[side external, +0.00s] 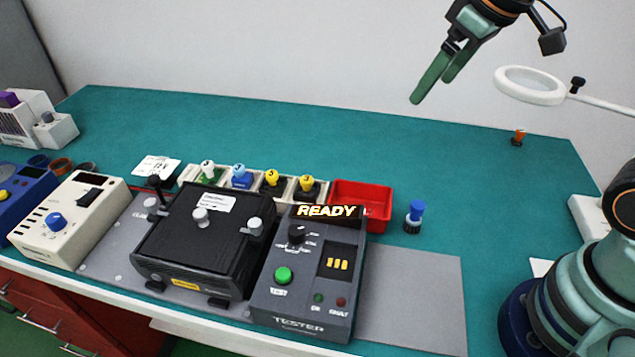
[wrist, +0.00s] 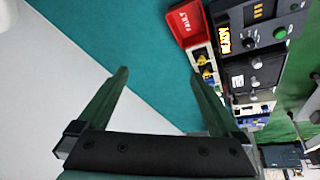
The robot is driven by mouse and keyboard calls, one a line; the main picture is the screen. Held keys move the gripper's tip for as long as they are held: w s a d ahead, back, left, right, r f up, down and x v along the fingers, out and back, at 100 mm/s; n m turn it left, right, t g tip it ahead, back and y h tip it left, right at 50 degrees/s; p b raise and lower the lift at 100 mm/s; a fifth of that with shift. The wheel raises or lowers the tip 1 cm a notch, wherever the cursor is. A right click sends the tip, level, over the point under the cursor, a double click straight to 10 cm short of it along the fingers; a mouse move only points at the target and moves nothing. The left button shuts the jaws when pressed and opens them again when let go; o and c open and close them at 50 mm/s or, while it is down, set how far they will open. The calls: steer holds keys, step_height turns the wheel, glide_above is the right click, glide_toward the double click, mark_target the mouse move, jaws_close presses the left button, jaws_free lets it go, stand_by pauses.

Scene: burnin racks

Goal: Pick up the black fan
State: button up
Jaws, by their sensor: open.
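Nothing in view is clearly recognisable as a fan. Two small black pieces with yellow knobs, a left one (side external: 271,189) and a right one (side external: 306,191), sit side by side in the cream rack (side external: 228,189) behind the black box. Yellow-topped pieces (wrist: 207,72) also show in the wrist view, near the right finger; I cannot tell which is the fan. My gripper (side external: 431,91) is open and empty, high above the back of the bench, well apart from the rack. In the wrist view its two green fingers (wrist: 158,75) stand wide apart with bare mat between them.
A red tray (side external: 375,208) adjoins the rack's right end, with a blue-topped piece (side external: 415,215) beside it. The tester (side external: 308,270), lit "READY", and the black box (side external: 200,240) stand in front. A ring lamp (side external: 530,86) hangs at right. The teal mat behind is mostly clear.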

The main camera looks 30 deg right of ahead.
steer(key=w+a+r+n+g, duration=0.1)
steer(key=w+a+n, duration=0.25)
steer(key=w, duration=0.35)
steer(key=n+g, duration=0.4)
steer(key=n, duration=0.4)
glide_above(272, 173)
step_height(272, 173, down, 12)
steer(key=f, duration=0.1)
step_height(272, 173, down, 11)
steer(key=shift+s+f, duration=0.1)
steer(key=c, duration=1.5)
